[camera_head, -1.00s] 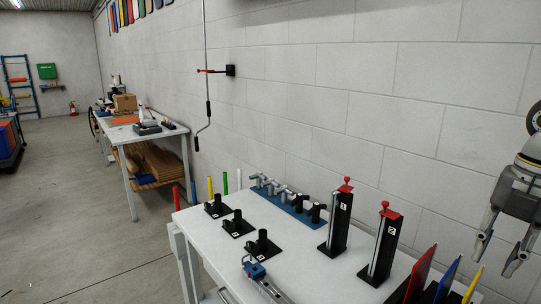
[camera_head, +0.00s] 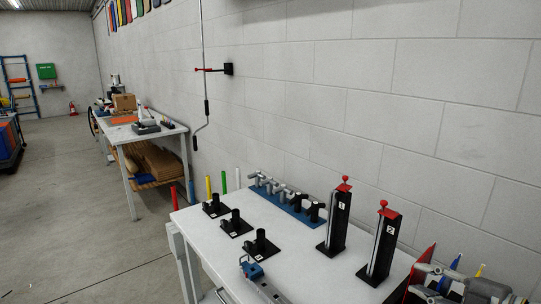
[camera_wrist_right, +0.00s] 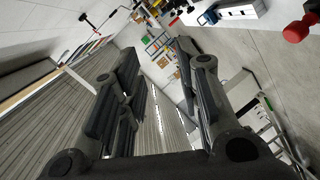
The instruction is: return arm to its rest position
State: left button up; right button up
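My right gripper (camera_head: 462,288) is at the lower right of the head view, low in the frame and cut by its bottom edge. It overlaps the coloured upright pieces there. In the right wrist view the two fingers of the right gripper (camera_wrist_right: 157,55) stand apart with nothing between them, so it is open and empty. My left gripper is not in view.
A white table (camera_head: 205,228) bears black stands (camera_head: 262,246), a blue rack (camera_head: 290,206), two tall black posts (camera_head: 338,222) with red knobs, and a blue-jawed clamp (camera_head: 252,271). A block wall (camera_head: 440,120) rises behind. Open floor (camera_head: 70,215) lies left.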

jog(key=s+d+f+m+g+h, duration=0.1)
jog(key=s+f+m+h, duration=0.4)
jog(key=f+m, duration=0.3)
jog(key=s+f+m+h, duration=0.6)
jog(key=f+m, duration=0.1)
jog(key=f, duration=0.3)
jog(key=s+a+f+m+g+y, duration=0.1)
jog(key=s+a+f+g+y, duration=0.1)
jog(key=s+a+f+g, duration=0.4)
jog(key=s+a+f+m+g+y, duration=0.1)
jog(key=s+a+g, duration=0.1)
jog(key=s+a, duration=0.65)
notch_tip(320, 180, down, 32)
jog(key=s+d+g+b, duration=0.1)
jog(key=s+b, duration=0.2)
jog(key=b, duration=0.3)
jog(key=s+d+f+g+b, duration=0.1)
jog(key=s+d+f+b, duration=0.2)
jog(key=s+f, duration=1.3)
notch_tip(320, 180, down, 4)
jog(key=shift+r+g+b, duration=0.15)
jog(key=shift+g+b, duration=0.15)
jog(key=shift+b, duration=0.2)
